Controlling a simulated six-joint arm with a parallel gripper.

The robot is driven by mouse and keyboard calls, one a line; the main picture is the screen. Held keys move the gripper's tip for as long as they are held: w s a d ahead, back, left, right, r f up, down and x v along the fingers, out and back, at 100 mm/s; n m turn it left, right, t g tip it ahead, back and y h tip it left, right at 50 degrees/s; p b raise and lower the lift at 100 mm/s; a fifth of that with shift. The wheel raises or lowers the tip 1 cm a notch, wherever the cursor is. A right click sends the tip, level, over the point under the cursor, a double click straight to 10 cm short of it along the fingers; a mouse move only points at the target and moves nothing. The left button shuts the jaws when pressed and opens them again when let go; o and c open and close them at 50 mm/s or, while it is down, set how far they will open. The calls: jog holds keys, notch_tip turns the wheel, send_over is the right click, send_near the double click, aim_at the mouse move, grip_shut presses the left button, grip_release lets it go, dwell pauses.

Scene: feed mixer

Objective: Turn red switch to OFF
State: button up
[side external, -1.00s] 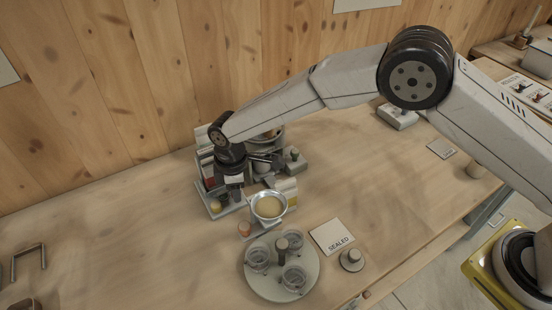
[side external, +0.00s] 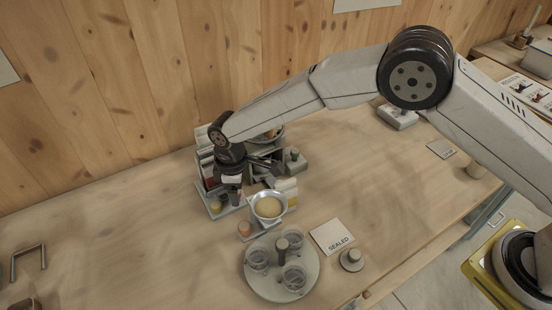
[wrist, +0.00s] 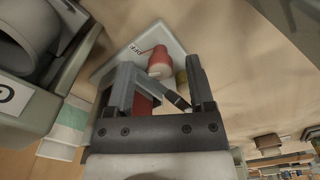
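A red, pale-banded knob-like part (wrist: 160,62) stands on a pale plate (wrist: 118,62) with small dark lettering in the wrist view. Another red patch (wrist: 143,104) shows behind the left finger. In the side view my gripper (side external: 232,194) is low over the mixer's front plate (side external: 210,211) and hides the switch.
A yellow-topped knob (side external: 215,206) is close to my gripper. A metal bowl (side external: 269,207) of yellowish contents stands to the right. A round tray (side external: 258,291) with jars and a SEALED card (side external: 331,237) lie nearer. The table's left side is mostly clear.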

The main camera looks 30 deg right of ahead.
jog(key=shift+r, duration=3.95)
jog(key=shift+w+d+r, duration=0.1)
jog(key=shift+d+r, duration=0.25)
jog(key=shift+r, duration=0.15)
jog(key=s+d+r+m+t+y, duration=0.2)
jog(key=d+r+t, duration=0.2)
jog(key=d+r, duration=0.45)
jog(key=s+d+f+m+h, duration=0.1)
jog(key=s+d+f+m, duration=0.2)
jog(key=s+d, duration=0.6)
jog(key=s+d+f+m+g+h, duration=0.1)
jog(key=s+d+f+m, duration=0.1)
jog(key=s+d+m, duration=0.4)
jog(key=s+d, duration=0.3)
jog(key=d, duration=0.3)
jog(key=shift+d+f+m, duration=0.2)
jog(key=shift+f+m, duration=0.2)
